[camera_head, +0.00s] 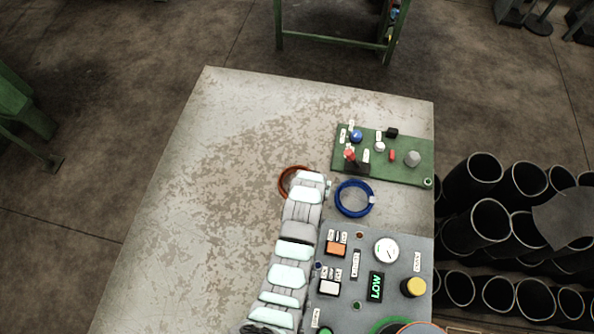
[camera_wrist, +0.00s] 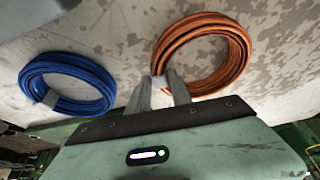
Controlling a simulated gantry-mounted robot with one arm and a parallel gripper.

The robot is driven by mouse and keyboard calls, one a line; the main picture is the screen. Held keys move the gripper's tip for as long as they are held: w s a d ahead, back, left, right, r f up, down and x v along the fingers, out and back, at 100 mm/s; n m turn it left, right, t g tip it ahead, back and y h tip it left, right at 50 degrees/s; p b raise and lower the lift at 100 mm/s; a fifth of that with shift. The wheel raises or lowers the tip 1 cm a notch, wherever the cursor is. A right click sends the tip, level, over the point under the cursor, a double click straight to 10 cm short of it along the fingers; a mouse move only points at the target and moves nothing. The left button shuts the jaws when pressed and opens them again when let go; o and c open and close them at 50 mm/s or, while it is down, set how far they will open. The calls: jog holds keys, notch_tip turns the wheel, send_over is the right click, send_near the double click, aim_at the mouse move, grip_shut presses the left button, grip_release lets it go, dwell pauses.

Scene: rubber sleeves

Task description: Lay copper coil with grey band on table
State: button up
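The copper coil (camera_wrist: 228,76) is an orange-brown ring with a grey band (camera_wrist: 159,83). In the head view the coil (camera_head: 283,186) shows only its left part over the table, with my arm hiding the rest. In the wrist view my gripper (camera_wrist: 160,85) has its two grey fingers on either side of the banded part, close against it, and looks shut on the coil there. The coil looks more tilted than the blue coil; any gap under it is hard to see. The table (camera_head: 200,190) is pale and worn.
A blue coil (camera_head: 341,210) with a pale band lies right of the copper one, and also shows in the wrist view (camera_wrist: 62,104). A green control panel (camera_head: 415,174) is behind it and a grey panel (camera_head: 345,285) in front. The table's left side is clear. Black tubes (camera_head: 470,225) stand beyond the right edge.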

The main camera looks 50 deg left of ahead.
grip_shut()
dwell(1.0)
